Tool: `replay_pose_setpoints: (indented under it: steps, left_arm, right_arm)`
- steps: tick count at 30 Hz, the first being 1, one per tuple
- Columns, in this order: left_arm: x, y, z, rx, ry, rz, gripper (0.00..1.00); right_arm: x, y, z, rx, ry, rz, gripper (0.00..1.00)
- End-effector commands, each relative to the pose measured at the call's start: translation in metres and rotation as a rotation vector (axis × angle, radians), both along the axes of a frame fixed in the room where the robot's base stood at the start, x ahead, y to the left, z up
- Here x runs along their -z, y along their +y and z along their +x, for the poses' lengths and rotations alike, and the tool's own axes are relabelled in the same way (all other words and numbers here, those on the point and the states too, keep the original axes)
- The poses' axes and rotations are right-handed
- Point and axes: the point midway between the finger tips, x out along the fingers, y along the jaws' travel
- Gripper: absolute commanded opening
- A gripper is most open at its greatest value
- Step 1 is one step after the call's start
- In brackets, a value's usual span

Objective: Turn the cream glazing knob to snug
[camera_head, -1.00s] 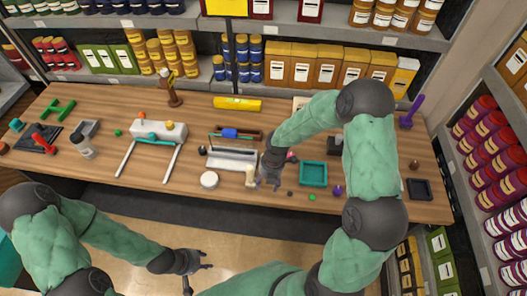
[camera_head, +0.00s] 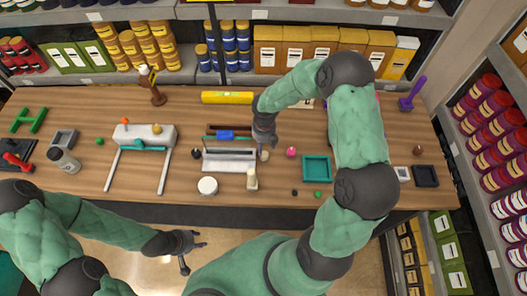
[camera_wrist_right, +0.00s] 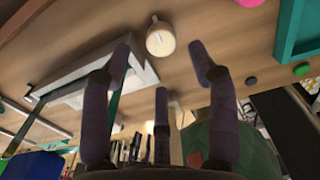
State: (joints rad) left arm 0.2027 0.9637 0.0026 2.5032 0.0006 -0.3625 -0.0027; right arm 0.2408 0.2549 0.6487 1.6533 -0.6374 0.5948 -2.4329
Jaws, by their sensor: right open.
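The cream knob (camera_wrist_right: 160,38), round with a pale ridge on its face, is at the top middle of the right wrist view. In the head view a small cream round thing (camera_head: 265,155), apparently this knob, shows just below the right fingertips, beside the white frame (camera_head: 229,166). My right gripper (camera_head: 265,143) points down over it. In its wrist view the gripper's fingers (camera_wrist_right: 160,62) are spread, with the knob showing between the outer two; contact cannot be told. My left gripper (camera_head: 196,243) is empty with fingers apart, off the table's front edge.
A cream upright piece (camera_head: 252,179) and a white round piece (camera_head: 207,186) stand in front of the frame. A pink knob (camera_head: 291,152) and a teal tray (camera_head: 304,172) lie to the right. A yellow level (camera_head: 227,97) lies behind.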

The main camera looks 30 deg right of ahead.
Motion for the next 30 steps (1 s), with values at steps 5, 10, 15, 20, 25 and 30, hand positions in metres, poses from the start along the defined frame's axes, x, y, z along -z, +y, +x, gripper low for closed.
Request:
replay_pose_setpoints:
  steps: [5,10,15,20,25,30]
  left_arm:
    - [0.004,0.0,0.0,0.0,0.0,0.0,0.4]
    - [0.006,0.0,0.0,0.0,0.0,0.0,0.4]
    - [0.006,0.0,0.0,0.0,0.0,0.0,0.4]
    - [0.006,0.0,0.0,0.0,0.0,0.0,0.4]
    - [0.006,0.0,0.0,0.0,0.0,0.0,0.4]
    - [0.006,0.0,0.0,0.0,0.0,0.0,0.4]
  right_arm:
    - [0.032,0.0,-0.001,0.002,0.003,0.001,0.6]
    - [0.049,0.0,-0.001,0.002,0.002,0.001,0.6]
    - [0.055,0.0,0.0,0.002,-0.001,0.001,0.6]
    - [0.056,0.0,0.0,0.002,-0.001,0.001,0.6]
    - [0.055,0.0,0.0,0.002,0.0,0.001,0.37]
    - [0.055,0.0,0.0,0.002,-0.001,0.001,0.04]
